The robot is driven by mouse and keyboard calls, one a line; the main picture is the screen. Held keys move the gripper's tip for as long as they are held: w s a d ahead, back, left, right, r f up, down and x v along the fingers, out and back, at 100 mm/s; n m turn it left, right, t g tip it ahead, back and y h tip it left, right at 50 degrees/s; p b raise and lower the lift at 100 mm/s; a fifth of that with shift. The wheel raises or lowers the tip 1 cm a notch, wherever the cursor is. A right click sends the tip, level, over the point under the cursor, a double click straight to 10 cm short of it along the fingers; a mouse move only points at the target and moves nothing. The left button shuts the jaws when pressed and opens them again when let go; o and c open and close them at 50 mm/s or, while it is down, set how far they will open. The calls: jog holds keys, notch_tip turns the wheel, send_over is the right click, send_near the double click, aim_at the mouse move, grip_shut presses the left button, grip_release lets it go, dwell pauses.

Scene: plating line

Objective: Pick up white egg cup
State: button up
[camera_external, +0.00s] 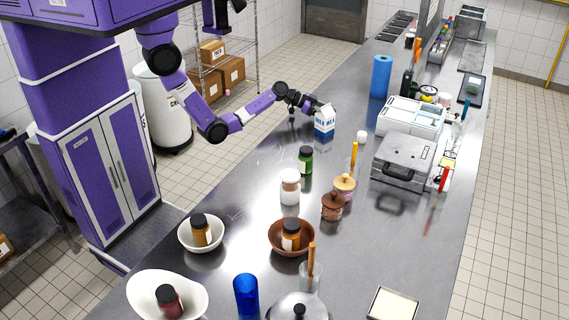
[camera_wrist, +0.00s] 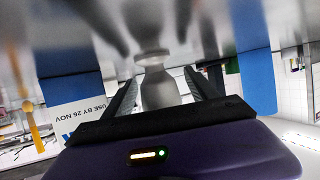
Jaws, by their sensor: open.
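In the wrist view a pale grey-white, waisted object, which looks like the white egg cup (camera_wrist: 158,88), shows between the two fingers of my gripper (camera_wrist: 158,82). The fingers are open, one on either side of it, and I cannot tell whether either touches it. The picture there is upside down. In the external view my gripper (camera_external: 314,106) is low over the counter, right by the blue and white milk carton (camera_external: 324,122). The egg cup cannot be made out there between the fingers.
The carton's printed side (camera_wrist: 85,115) is close beside my gripper in the wrist view. A small white item (camera_external: 361,137) stands right of the carton. A green jar (camera_external: 305,160) and a white jar (camera_external: 290,188) stand nearer. The steel counter (camera_external: 245,180) is clear left of them.

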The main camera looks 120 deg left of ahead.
jog(key=shift+w+a+f, duration=0.1)
jog(key=shift+w+f, duration=0.05)
jog(key=shift+w, duration=0.3)
jog(key=c, duration=1.4)
jog(key=shift+c, duration=0.2)
